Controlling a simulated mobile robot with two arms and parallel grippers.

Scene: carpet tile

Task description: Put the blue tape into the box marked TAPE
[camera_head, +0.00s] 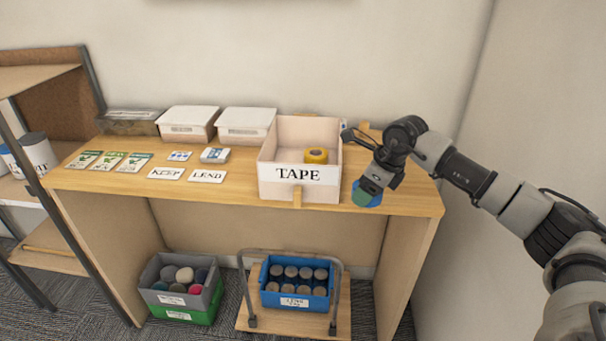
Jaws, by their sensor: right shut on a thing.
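The box marked TAPE (272,160) is a pale open box standing on the tabletop, its label facing front. A yellow tape roll (316,156) lies inside it. My right gripper (369,188) points down just right of the box and is shut on the blue tape (366,199). The gripper covers part of the blue tape, which is at or just above the table's front edge; I cannot tell whether it touches the wood. My left gripper is not in view.
The wooden table (408,200) has bare room at its right end. KEEP (166,174) and LEND (207,176) cards, seed packets (109,161) and white lidded boxes (247,120) lie left of the box. Below are a grey bin (150,296) and a blue crate (268,299) on a trolley.

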